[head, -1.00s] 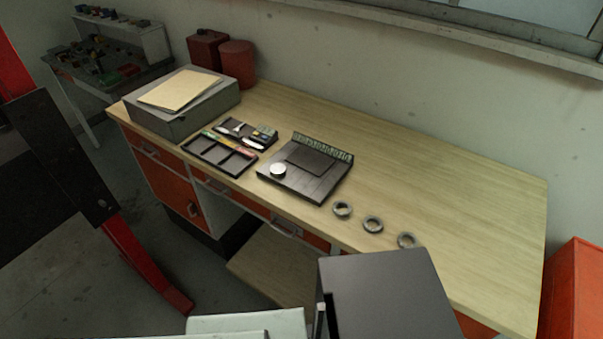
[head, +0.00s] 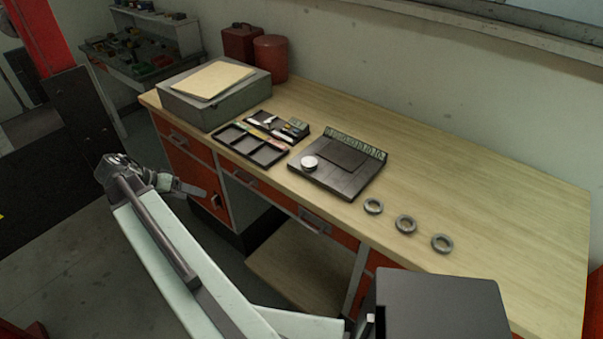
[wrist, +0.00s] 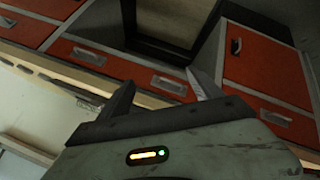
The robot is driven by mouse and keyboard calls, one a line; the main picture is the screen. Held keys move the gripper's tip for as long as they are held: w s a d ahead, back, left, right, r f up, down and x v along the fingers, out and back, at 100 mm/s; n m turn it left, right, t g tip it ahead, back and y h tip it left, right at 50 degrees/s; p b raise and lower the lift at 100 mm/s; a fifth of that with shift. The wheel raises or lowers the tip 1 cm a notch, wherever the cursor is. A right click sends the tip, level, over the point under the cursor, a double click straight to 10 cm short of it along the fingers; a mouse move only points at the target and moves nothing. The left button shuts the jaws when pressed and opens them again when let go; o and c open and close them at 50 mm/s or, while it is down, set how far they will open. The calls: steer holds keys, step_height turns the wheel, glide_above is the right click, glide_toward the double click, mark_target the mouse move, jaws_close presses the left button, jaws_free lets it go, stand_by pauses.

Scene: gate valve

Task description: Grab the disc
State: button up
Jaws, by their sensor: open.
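A small white disc (head: 309,163) sits on the left part of a dark, flat fixture (head: 338,168) on the wooden bench. My gripper (head: 196,190) is at the end of my raised arm, in front of the bench's left drawers, left of the disc and lower than the bench top. In the wrist view my gripper (wrist: 160,88) has its two fingers spread apart with nothing between them. Orange drawer fronts (wrist: 195,50) lie beyond the fingers. The disc cannot be made out in the wrist view.
A compartment tray (head: 250,146) with small tools lies left of the fixture. Several grey rings, one of them here (head: 405,224), lie to its right. A grey box (head: 212,100) with papers and red canisters (head: 270,58) stand at the back left. The bench's right side is clear.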

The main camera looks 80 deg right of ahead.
steer(key=s+d+r+m+g+b, duration=0.3)
steer(key=s+d+m, duration=0.5)
steer(key=s+d, duration=0.6)
steer(key=m+g+y, duration=0.1)
steer(key=m+g, duration=0.3)
steer(key=m, duration=0.2)
glide_toward(308, 161)
steer(key=shift+s+d+r+p, duration=0.1)
steer(key=shift+s+d+p, duration=0.1)
steer(key=shift+s+p, duration=0.25)
steer(key=shift+f+b+x, duration=0.15)
steer(key=shift+b+x, duration=0.8)
steer(key=shift+x, duration=1)
steer(key=shift+f+b+x, duration=0.15)
steer(key=shift+b+x, duration=0.75)
steer(key=shift+x, duration=1.1)
steer(key=shift+w+a, duration=0.15)
jaws_close()
